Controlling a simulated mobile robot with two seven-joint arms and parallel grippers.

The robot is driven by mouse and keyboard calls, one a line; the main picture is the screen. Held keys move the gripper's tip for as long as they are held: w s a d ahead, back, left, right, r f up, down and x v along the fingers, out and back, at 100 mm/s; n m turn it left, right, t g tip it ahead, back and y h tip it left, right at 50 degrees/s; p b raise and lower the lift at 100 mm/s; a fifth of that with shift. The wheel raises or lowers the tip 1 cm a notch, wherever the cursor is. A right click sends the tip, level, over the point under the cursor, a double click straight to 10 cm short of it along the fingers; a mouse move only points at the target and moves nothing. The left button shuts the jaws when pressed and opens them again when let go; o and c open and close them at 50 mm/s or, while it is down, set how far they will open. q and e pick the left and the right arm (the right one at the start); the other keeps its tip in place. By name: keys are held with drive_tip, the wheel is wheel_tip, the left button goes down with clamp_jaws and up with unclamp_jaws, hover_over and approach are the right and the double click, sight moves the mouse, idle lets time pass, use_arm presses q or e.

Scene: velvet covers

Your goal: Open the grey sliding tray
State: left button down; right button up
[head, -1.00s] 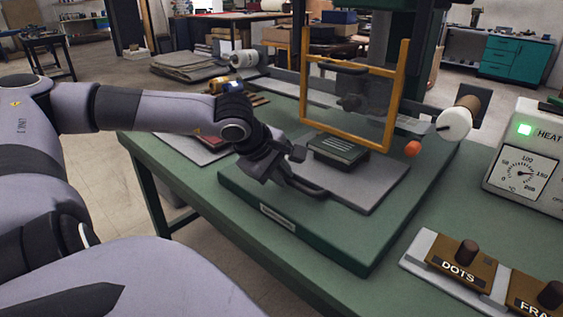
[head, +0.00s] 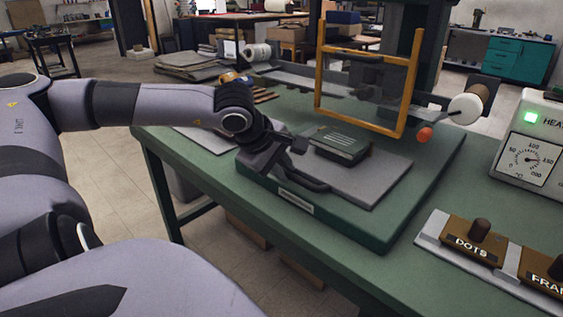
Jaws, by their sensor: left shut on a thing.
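The grey sliding tray (head: 385,178) is a flat plate on the dark green base (head: 400,232) of the press. It stands drawn out toward the front left, clear of the amber-framed guard. A dark green block with a ribbed top (head: 341,142) lies on the tray. A dark bar handle (head: 308,183) is at the tray's front edge. My left gripper (head: 290,165) is shut on this handle; its fingers partly hide it. My right gripper is not in view.
The green bench (head: 330,250) is bare in front of the base.

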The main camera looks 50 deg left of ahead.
use_arm(q)
drive_tip(key=c, duration=1.1)
unclamp_jaws()
drive_tip(key=shift+r, duration=0.15)
drive_tip(key=v, duration=0.7)
drive_tip(key=shift+s, duration=0.1)
